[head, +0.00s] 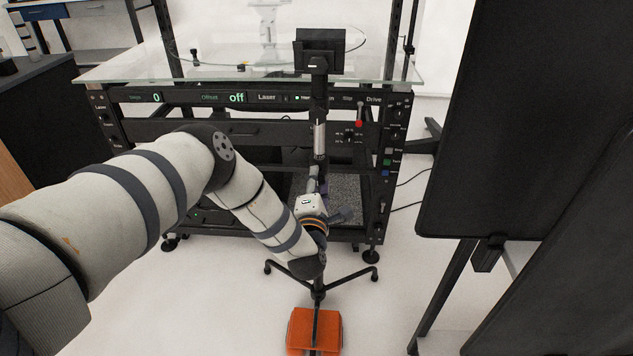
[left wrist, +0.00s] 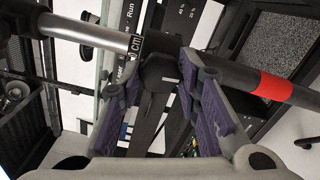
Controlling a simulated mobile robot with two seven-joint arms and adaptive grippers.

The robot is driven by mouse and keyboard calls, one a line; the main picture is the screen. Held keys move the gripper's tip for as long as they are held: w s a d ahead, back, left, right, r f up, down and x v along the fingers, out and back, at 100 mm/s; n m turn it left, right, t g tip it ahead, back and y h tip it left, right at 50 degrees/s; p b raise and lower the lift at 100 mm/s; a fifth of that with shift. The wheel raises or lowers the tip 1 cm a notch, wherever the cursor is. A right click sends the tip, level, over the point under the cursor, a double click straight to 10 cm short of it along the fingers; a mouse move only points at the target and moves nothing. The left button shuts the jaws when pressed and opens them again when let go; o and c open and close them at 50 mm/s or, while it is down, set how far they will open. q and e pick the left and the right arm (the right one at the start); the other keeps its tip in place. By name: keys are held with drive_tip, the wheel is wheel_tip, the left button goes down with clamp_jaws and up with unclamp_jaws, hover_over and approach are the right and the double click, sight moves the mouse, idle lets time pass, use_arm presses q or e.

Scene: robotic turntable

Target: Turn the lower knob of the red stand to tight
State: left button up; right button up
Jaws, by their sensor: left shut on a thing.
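The stand's pole (head: 319,138) rises in front of the rack on a black tripod base, with a dark box on top. In the left wrist view the pole runs sideways, silver on the left and black with a red band (left wrist: 272,86) on the right. A dark lower knob (left wrist: 158,72) sits at the collar where silver meets black. My left gripper (head: 316,184) is at the pole below the silver section. Its purple-padded fingers (left wrist: 158,88) are shut on the knob from either side. The knob's marking or tightness cannot be read. My right gripper is not shown.
A black rack with a glass top (head: 110,73) and a control panel (head: 395,150) stands behind the pole. An orange weight (head: 313,333) lies at the tripod's foot. A large black panel (head: 510,110) stands at the right. White floor is free between the tripod and that panel.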

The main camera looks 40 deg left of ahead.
use_arm(q)
drive_tip(key=shift+m, duration=0.6)
drive_tip(key=o, duration=1.1)
drive_tip(key=shift+o, duration=0.2)
drive_tip(key=v, duration=1.2)
